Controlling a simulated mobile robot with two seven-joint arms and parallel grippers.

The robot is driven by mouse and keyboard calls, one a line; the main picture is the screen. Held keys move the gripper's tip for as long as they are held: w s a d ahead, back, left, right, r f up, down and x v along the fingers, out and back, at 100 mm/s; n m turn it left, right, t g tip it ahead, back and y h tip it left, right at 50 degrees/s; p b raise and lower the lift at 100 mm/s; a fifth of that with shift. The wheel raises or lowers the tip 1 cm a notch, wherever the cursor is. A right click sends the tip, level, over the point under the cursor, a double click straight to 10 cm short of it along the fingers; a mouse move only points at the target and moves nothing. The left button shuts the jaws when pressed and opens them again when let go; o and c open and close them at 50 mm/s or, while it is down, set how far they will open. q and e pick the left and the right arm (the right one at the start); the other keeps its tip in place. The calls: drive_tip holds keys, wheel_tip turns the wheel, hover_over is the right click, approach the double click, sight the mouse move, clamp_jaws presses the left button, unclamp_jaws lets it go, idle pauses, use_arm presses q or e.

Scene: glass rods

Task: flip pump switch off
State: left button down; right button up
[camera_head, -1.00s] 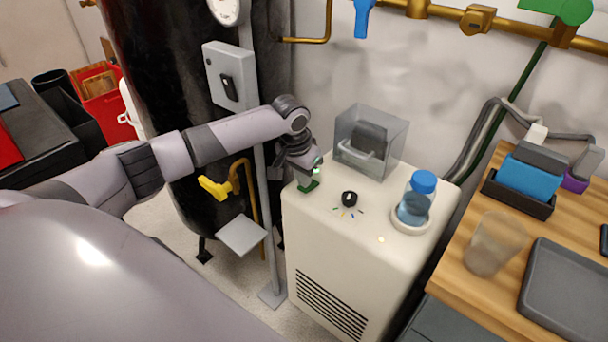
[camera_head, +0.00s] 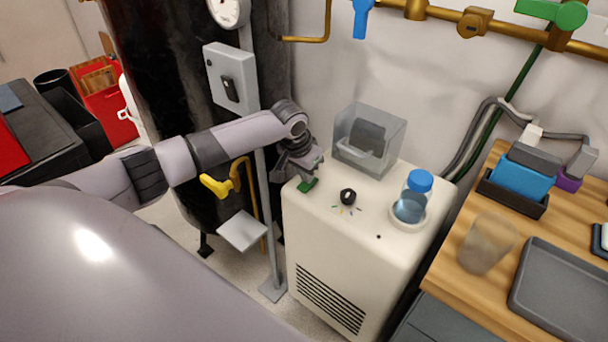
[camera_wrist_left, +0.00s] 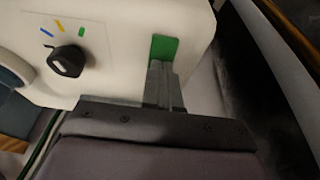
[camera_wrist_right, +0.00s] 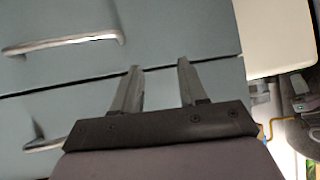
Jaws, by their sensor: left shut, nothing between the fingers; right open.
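A white floor unit (camera_head: 345,225) stands near the middle of the head view. A small green switch (camera_head: 308,185) sits on its top at the back left corner, and it also shows in the left wrist view (camera_wrist_left: 163,47). My left gripper (camera_head: 311,170) is shut and empty, its fingertips right at the green switch and partly hiding it. I cannot tell whether they touch it. A small round lamp (camera_head: 379,237) near the front right of the unit's top is dark. My right gripper (camera_wrist_right: 159,68) is open and empty in front of grey drawers.
On the unit's top are a black knob (camera_head: 348,196), a clear box (camera_head: 369,140) and a blue-capped bottle (camera_head: 413,197). A yellow-handled valve (camera_head: 216,186) and a grey post stand to the left. A wooden bench (camera_head: 456,268) stands to the right.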

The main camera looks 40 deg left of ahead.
sight(304, 186)
drive_tip(key=shift+s, duration=0.1)
use_arm(q)
drive_tip(key=p+v, duration=0.2)
drive_tip(key=p, duration=0.1)
drive_tip(key=p+v, duration=0.1)
drive_tip(key=shift+w+r+p, duration=0.2)
drive_tip(key=shift+r+p, duration=0.1)
drive_tip(key=shift+r, duration=0.05)
drive_tip(key=shift+r+p, duration=0.35)
drive_tip(key=shift+p, duration=0.15)
drive_tip(key=shift+s+r, duration=0.25)
drive_tip(key=s+r+p, duration=0.1)
drive_tip(key=s+r, duration=0.3)
drive_tip(key=r, duration=0.3)
drive_tip(key=shift+s+a+r, duration=0.2)
drive_tip(key=shift+s+r, duration=0.2)
use_arm(e)
drive_tip(key=r, duration=0.1)
drive_tip(key=d+r, duration=0.1)
drive_tip(key=r, duration=0.1)
drive_tip(key=s+r, duration=0.1)
drive_tip(key=shift+d+r, duration=0.15)
drive_tip(key=shift+r, duration=0.1)
